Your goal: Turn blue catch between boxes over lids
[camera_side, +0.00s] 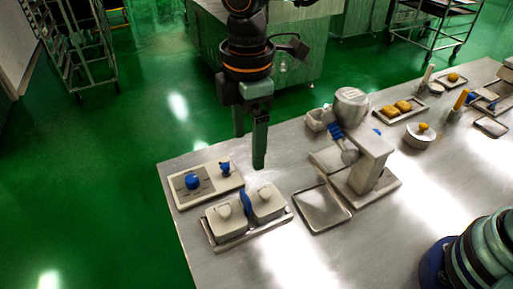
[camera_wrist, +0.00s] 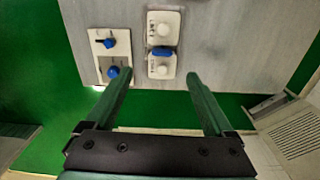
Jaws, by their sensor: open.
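Two pale lidded boxes, one on the left (camera_side: 225,218) and one on the right (camera_side: 268,202), sit side by side in a shallow tray near the table's front edge. The blue catch (camera_side: 246,203) is between them; in the wrist view it (camera_wrist: 163,51) lies lengthwise along the gap between the far box (camera_wrist: 163,28) and the near box (camera_wrist: 161,67). Both lids with round knobs are on. My gripper (camera_side: 249,152) points down, open and empty, above and behind the boxes, apart from them. In the wrist view its fingers (camera_wrist: 159,76) are spread wide below the near box.
A control panel (camera_side: 208,192) with a blue knob (camera_side: 192,181) and a blue lever (camera_side: 225,168) is left of the boxes. An empty tray (camera_side: 323,208) and the encrusting machine (camera_side: 368,160) stand to the right. The table front right of the boxes is clear.

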